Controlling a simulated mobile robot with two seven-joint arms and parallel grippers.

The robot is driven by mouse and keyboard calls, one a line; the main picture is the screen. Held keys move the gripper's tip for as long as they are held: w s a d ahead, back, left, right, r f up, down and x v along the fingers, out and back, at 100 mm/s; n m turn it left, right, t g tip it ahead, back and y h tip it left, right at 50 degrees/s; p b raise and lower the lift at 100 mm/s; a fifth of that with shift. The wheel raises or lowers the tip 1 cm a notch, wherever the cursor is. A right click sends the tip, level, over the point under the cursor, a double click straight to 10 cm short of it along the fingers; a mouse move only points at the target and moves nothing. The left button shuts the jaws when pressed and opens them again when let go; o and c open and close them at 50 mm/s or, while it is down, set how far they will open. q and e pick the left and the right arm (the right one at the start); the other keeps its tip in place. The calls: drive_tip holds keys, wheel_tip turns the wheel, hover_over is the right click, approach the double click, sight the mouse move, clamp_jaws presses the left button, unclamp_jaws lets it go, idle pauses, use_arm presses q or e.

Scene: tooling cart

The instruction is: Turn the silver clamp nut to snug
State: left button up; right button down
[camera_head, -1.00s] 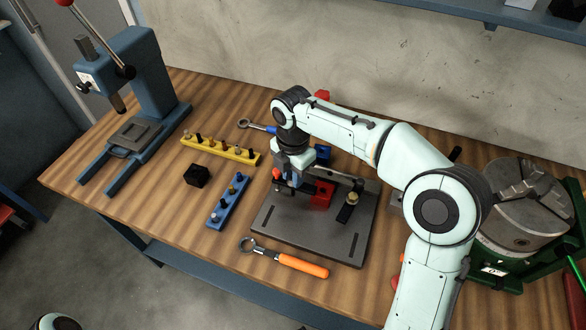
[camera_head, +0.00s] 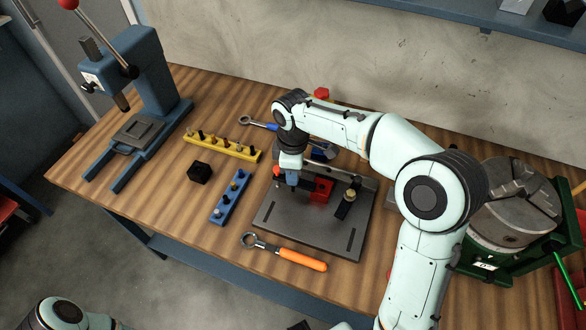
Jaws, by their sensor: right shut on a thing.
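My right gripper (camera_head: 284,184) points down over the left part of the dark fixture plate (camera_head: 325,238). It is shut at the left clamp, on what appears to be the silver clamp nut. The jaws and wrist hide the nut, so its fit and angle cannot be made out. A red block (camera_head: 321,190) sits on the plate just right of the gripper. Another clamp with a brass-coloured nut (camera_head: 349,194) stands farther right on the plate. My left gripper is out of view.
An orange-handled ring wrench (camera_head: 302,260) lies in front of the plate. A blue rack (camera_head: 230,198), a yellow rack (camera_head: 222,148) and a black block (camera_head: 199,173) lie to the left. A blue press (camera_head: 150,90) stands far left; a chuck (camera_head: 515,205) stands right.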

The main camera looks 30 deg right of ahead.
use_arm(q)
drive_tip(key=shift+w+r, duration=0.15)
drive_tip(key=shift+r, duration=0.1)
use_arm(e)
drive_tip(key=shift+r+m, duration=0.1)
drive_tip(key=shift+m, duration=1.8)
drive_tip(key=c, duration=1.2)
unclamp_jaws()
use_arm(q)
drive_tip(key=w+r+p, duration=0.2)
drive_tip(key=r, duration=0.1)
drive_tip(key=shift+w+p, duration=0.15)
drive_tip(key=shift+p, duration=0.2)
use_arm(e)
wheel_tip(320, 180, up, 13)
drive_tip(key=shift+r, duration=0.2)
